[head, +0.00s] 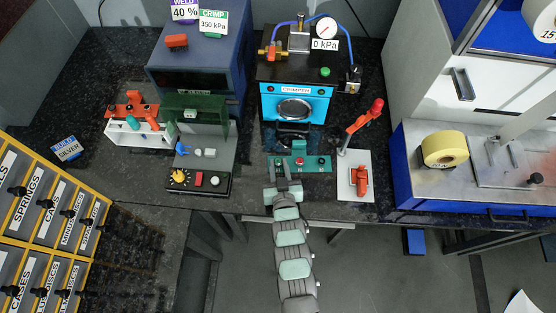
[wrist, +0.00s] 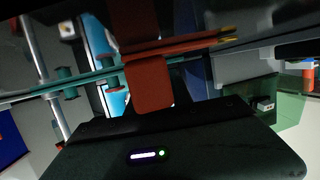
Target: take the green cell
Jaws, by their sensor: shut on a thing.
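My gripper (wrist: 143,52) shows in the wrist view, with two red-brown finger pads shut on a thin, tweezer-like tool (wrist: 195,43). The tool is reddish with gold tips pointing right. Thin teal strips run left from it. In the head view my arm reaches up the middle, and its dark end (head: 292,131) is just in front of the blue crimper (head: 295,90). The held tool is too small to make out there. I cannot clearly make out the green cell in either view, or anything between the gold tips.
A white rack (head: 138,137) with orange and teal parts stands left. Beside it is a green tester-like station (head: 200,122). A teal button panel (head: 318,164) lies under my arm. A red-handled stand (head: 355,180) is right of it. Yellow labelled drawers (head: 45,205) fill the lower left.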

